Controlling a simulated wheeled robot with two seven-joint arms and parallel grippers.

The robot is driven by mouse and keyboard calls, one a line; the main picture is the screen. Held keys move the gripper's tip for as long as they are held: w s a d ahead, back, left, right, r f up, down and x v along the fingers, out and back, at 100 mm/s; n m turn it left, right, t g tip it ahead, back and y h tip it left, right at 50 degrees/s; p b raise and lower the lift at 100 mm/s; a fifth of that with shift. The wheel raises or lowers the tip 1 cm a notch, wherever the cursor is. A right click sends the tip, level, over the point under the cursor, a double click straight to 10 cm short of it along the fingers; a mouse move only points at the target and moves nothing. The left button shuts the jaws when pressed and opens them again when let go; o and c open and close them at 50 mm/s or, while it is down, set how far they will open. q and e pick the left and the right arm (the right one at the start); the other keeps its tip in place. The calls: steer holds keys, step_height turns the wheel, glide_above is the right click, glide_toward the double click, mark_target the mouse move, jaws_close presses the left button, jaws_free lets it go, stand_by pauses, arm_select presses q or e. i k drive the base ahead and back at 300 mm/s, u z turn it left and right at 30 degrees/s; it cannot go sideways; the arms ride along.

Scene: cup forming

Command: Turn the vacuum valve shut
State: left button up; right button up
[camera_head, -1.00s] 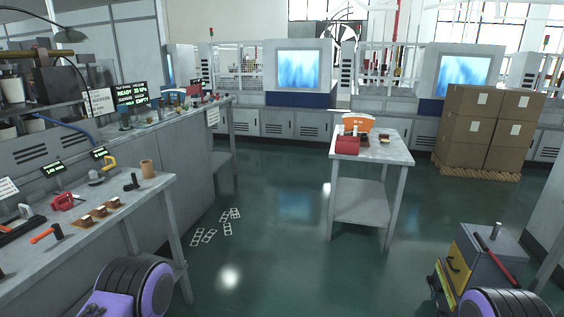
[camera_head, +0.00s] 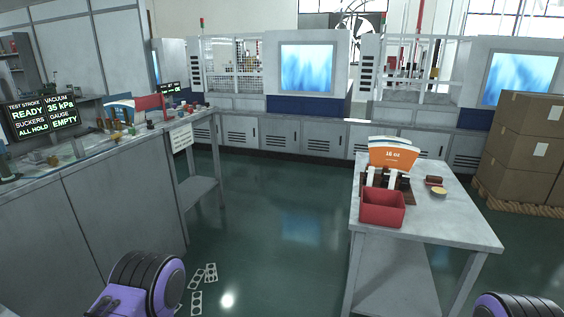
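I cannot clearly make out a vacuum valve; small fittings (camera_head: 114,136) stand along the left bench top, too small to tell apart. A black display (camera_head: 42,117) on that bench reads "READY", "VACUUM 35 kPa", "SUCKERS ALL HOLD" and "GAUGE EMPTY". Purple and black parts of my arms show at the bottom left and bottom right. Neither of my grippers is in view.
A grey table (camera_head: 464,232) on the right holds a red bin (camera_head: 382,207) and an orange and white "16 oz" sign (camera_head: 393,153). Stacked cartons (camera_head: 518,145) stand behind it. Flat white cut-outs (camera_head: 196,301) lie on the floor.

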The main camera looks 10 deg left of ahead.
mark_target(115, 136)
steer(key=i, duration=1.15)
steer(key=u, duration=1.7)
